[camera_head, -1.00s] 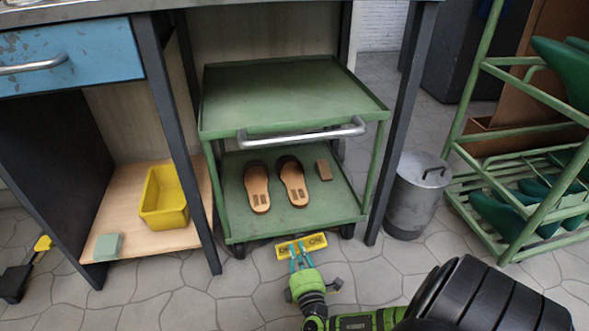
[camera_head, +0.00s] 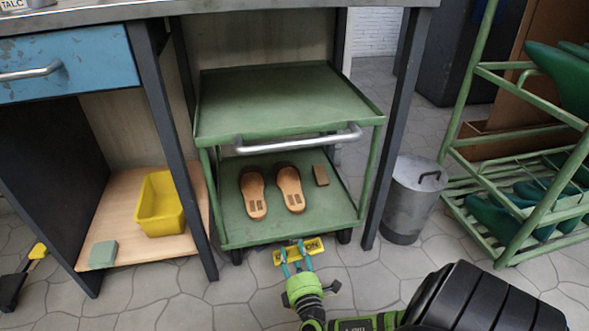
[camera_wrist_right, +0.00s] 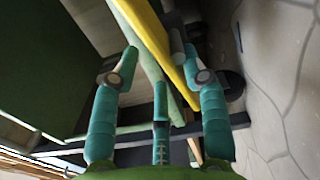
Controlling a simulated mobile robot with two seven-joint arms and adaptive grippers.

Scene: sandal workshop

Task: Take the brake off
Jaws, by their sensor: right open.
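The brake is a yellow bar (camera_head: 314,245) marked with black letters, of which "ON" is readable, low under the front edge of the green cart (camera_head: 290,105). My right gripper (camera_head: 296,250) is at this bar, its teal fingers open and overlapping the bar's left part, hiding letters there. In the right wrist view the yellow bar (camera_wrist_right: 158,38) runs slanting between the open fingers (camera_wrist_right: 160,65). I cannot tell whether a finger touches it. My left gripper is not in view.
The cart stands under a bench between dark legs, with two sandals (camera_head: 272,190) and a brown block (camera_head: 321,175) on its lower shelf. A metal bin (camera_head: 408,205) and green rack (camera_head: 460,120) stand right. A yellow tub (camera_head: 160,215) sits left.

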